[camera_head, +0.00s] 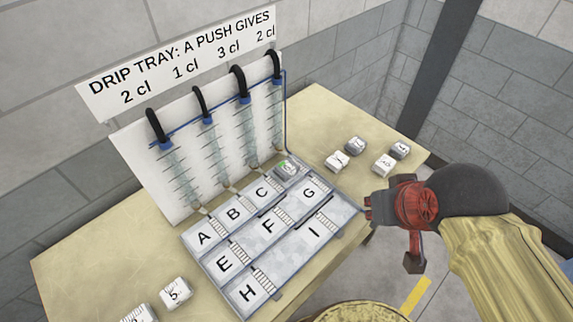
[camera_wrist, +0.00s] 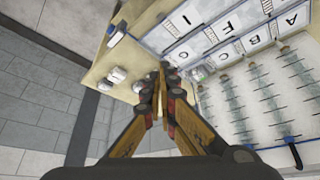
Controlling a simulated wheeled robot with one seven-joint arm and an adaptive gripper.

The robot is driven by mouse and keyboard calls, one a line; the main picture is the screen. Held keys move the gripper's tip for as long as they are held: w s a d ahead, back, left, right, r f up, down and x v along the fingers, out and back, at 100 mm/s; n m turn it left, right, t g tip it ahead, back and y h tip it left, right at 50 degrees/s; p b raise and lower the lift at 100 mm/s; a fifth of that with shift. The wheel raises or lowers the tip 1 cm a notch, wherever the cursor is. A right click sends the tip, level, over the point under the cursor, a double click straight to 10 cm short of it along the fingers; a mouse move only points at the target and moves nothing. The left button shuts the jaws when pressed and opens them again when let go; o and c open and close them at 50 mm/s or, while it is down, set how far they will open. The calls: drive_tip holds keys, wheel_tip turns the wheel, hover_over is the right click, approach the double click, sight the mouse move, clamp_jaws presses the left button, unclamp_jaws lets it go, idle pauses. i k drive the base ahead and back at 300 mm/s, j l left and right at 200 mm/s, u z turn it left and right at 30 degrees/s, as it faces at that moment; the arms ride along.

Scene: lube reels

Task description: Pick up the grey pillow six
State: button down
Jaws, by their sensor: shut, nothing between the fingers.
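Two grey pillow-shaped blocks stand at the table's right end in the head view, one at the back (camera_head: 356,145) and one farther right (camera_head: 400,149). Their marks are too small to read, so I cannot tell which is the six. Another block (camera_head: 287,168) with a green mark sits in the tray's top corner. My gripper (camera_head: 370,208) is shut and empty, right of the tray, near the table's front right edge. In the wrist view its fingertips (camera_wrist: 163,78) meet, with blocks (camera_wrist: 117,75) beside them.
White blocks (camera_head: 336,161) (camera_head: 384,164) stand by the grey ones. More white blocks (camera_head: 175,290) are at the front left. A lettered drip tray (camera_head: 335,217) fills the middle, before a board with hoses (camera_head: 155,125). Bare tabletop (camera_head: 320,115) lies behind the right-hand blocks.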

sight(285, 170)
drive_tip(key=l+u, duration=0.1)
drive_tip(key=u, duration=0.35)
drive_tip(key=l+u, duration=0.1)
drive_tip(key=u, duration=0.3)
drive_tip(key=k+u, duration=0.15)
drive_tip(key=u, duration=0.3)
drive_tip(key=l+u, duration=0.1)
drive_tip(key=u, duration=0.3)
drive_tip(key=k+u, duration=0.1)
drive_tip(key=k, duration=0.05)
